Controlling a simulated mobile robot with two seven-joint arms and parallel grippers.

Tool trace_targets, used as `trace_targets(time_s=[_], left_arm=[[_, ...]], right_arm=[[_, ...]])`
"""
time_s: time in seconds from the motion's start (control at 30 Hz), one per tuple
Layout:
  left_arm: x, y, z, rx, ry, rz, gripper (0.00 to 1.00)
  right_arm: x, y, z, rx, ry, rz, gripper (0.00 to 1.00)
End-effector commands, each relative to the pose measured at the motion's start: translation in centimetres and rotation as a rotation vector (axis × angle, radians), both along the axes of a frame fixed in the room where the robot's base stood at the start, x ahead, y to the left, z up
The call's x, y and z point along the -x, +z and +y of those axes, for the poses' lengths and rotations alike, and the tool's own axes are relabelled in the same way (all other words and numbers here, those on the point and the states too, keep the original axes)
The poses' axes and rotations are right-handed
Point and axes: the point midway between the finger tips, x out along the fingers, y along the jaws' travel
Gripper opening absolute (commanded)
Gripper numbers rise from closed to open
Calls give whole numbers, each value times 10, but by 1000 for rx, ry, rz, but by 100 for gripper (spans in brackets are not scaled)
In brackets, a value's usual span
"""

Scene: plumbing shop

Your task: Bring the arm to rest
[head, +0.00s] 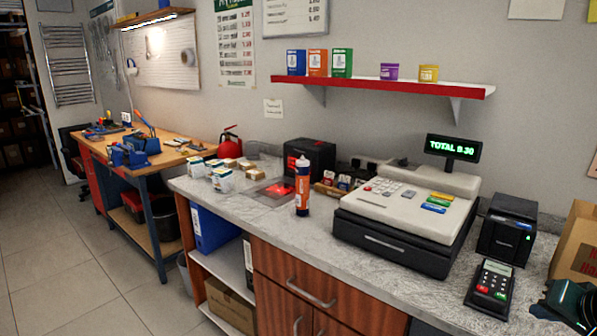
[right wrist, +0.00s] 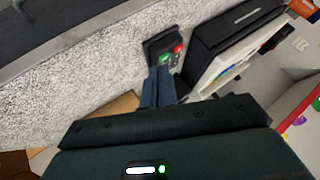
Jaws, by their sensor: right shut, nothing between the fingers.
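My right gripper (head: 545,308) is at the lower right edge of the head view, above the right end of the counter (head: 400,270). In the right wrist view, its two dark fingers (right wrist: 158,76) are together with nothing between them. They point toward the card terminal (head: 490,287), which also shows beyond the fingertips in the right wrist view (right wrist: 165,46). I cannot tell the exact gap to it. My left gripper is in neither view.
A cash register (head: 400,222) stands left of the terminal, with a black printer (head: 508,225) behind. A cardboard box (head: 577,248) is at the right edge. An orange-and-white tube (head: 302,188) stands upright farther left. A red-edged shelf (head: 390,87) hangs above.

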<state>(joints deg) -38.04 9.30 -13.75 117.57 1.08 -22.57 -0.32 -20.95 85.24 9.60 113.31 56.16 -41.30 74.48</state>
Motion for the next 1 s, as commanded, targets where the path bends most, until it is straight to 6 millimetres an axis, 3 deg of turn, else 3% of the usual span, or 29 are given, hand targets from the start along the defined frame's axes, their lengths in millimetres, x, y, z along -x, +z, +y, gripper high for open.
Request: trace_targets(time_s=[0.03,0.17,0.27,0.4,0.5,0.63,0.8,1.0], left_arm=[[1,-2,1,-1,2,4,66],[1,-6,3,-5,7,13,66],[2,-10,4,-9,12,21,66],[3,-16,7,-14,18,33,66],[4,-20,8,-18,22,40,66],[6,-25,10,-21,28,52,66],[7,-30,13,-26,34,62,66],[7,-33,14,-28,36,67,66]], right_arm=[[8,-23,2,2,25,5,0],[34,-85,14,52,121,9,0],[60,-136,36,100,214,5,0],[98,-197,84,173,347,-15,0],[125,-229,128,227,440,-40,0],[154,-255,190,302,547,-84,0],[174,-263,256,395,644,-143,0],[181,-260,287,454,692,-175,0]])
